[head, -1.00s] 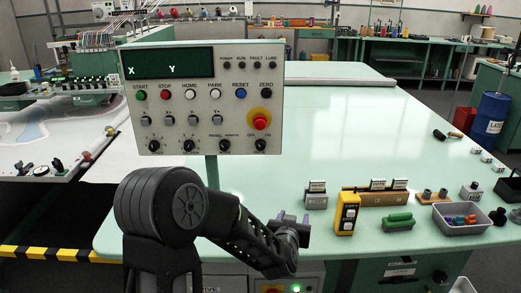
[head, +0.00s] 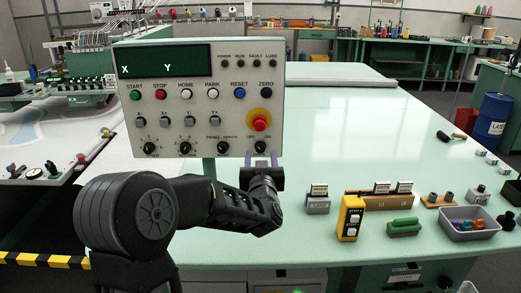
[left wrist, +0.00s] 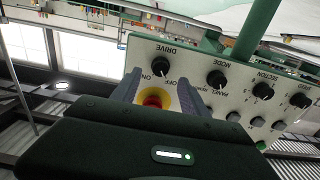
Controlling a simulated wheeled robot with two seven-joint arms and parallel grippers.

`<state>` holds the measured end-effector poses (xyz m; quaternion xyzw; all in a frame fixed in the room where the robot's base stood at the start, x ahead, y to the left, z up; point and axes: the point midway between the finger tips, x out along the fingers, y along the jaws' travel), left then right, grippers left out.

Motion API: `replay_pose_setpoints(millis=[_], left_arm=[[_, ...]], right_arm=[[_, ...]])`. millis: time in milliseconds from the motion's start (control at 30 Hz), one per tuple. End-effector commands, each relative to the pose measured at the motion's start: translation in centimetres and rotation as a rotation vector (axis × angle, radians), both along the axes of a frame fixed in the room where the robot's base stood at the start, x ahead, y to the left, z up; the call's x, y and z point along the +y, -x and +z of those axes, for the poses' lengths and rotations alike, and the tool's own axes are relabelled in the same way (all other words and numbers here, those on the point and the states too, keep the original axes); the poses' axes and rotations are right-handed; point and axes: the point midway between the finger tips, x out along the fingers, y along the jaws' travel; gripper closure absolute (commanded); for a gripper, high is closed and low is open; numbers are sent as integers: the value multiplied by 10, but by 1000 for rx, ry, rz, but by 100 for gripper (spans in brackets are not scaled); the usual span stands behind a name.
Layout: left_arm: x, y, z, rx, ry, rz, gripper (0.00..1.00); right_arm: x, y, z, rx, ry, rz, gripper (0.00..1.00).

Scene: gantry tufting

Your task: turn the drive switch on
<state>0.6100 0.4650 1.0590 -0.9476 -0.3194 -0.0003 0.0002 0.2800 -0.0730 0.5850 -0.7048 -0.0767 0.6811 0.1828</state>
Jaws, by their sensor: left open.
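The drive switch is a black rotary knob (head: 260,147) at the lower right of the grey control panel (head: 225,132), under the red emergency stop (head: 259,123). Its OFF mark is on the left and ON on the right; I cannot tell for sure where its pointer stands. My left gripper (head: 261,161) is open just below the knob, one finger to each side. In the left wrist view the panel is upside down, and the knob (left wrist: 161,73) shows between the open fingertips (left wrist: 160,80), with no clear contact. My right gripper is out of view.
The mode knob (left wrist: 216,79) is beside the drive knob. The green table (head: 350,110) is open behind the panel. A yellow pendant (head: 350,218), a green-handled tool (head: 404,227) and a grey tray (head: 468,227) are to the right of my arm.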

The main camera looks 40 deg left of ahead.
Motion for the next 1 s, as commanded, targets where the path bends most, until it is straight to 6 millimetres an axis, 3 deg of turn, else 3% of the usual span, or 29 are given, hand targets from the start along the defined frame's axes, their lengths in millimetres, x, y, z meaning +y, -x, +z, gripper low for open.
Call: replay_pose_setpoints(millis=[300, 633, 1000], left_arm=[[27, -35, 0, 1, -1, 1, 48], [29, -38, 0, 0, 0, 0, 48], [29, -38, 0, 1, 1, 0, 77]], right_arm=[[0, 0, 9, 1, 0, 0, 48], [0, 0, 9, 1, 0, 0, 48], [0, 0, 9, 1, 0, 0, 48]])
